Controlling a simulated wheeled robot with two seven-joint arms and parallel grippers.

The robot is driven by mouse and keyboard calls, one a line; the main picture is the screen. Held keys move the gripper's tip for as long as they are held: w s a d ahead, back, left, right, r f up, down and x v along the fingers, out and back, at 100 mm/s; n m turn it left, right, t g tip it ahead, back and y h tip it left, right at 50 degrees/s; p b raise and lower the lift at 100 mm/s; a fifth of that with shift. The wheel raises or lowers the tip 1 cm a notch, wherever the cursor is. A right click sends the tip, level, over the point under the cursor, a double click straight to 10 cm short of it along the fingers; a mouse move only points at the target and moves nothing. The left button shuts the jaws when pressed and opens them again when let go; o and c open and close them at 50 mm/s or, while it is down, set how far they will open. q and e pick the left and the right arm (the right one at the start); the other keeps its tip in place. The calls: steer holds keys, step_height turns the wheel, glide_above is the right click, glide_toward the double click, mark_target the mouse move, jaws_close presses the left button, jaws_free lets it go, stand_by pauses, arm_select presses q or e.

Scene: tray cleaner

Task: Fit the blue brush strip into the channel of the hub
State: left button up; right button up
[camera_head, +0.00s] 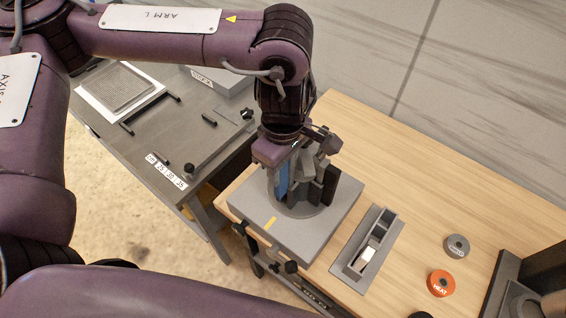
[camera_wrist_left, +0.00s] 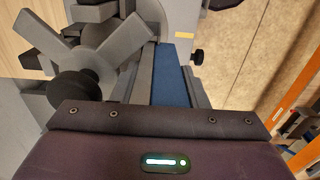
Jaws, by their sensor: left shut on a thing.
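The blue brush strip (camera_head: 282,180) stands upright at the left side of the grey hub (camera_head: 323,190), right below my left gripper (camera_head: 287,158). In the left wrist view the blue strip (camera_wrist_left: 172,78) lies between two grey walls, beside the hub's arms (camera_wrist_left: 105,45) and dark knob. I cannot tell how deep the strip sits in the channel. My right gripper is out of view.
The hub stands on a grey block (camera_head: 262,222) with a yellow mark, on the wooden table (camera_head: 430,190). A grey holder (camera_head: 350,262) with a white piece, an orange HEAT disc (camera_head: 441,283) and a grey disc (camera_head: 456,246) are to the right. A grey bench (camera_head: 165,135) is at left.

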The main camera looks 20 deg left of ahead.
arm_select(q)
steer(key=shift+f+b, duration=0.75)
steer(key=shift+f, duration=0.25)
steer(key=o, duration=1.2)
steer(key=shift+c, duration=0.2)
steer(key=shift+s+a+r, duration=0.1)
steer(key=shift+s, duration=0.05)
steer(key=shift+r, duration=0.1)
steer(key=shift+w+r, duration=0.2)
steer(key=shift+r, duration=0.05)
step_height(320, 180, up, 6)
steer(key=shift+s+r+b, duration=0.1)
steer(key=shift+r+b, duration=0.05)
steer(key=shift+b, duration=0.25)
steer(key=shift+s+r, duration=0.15)
steer(key=shift+r, duration=0.2)
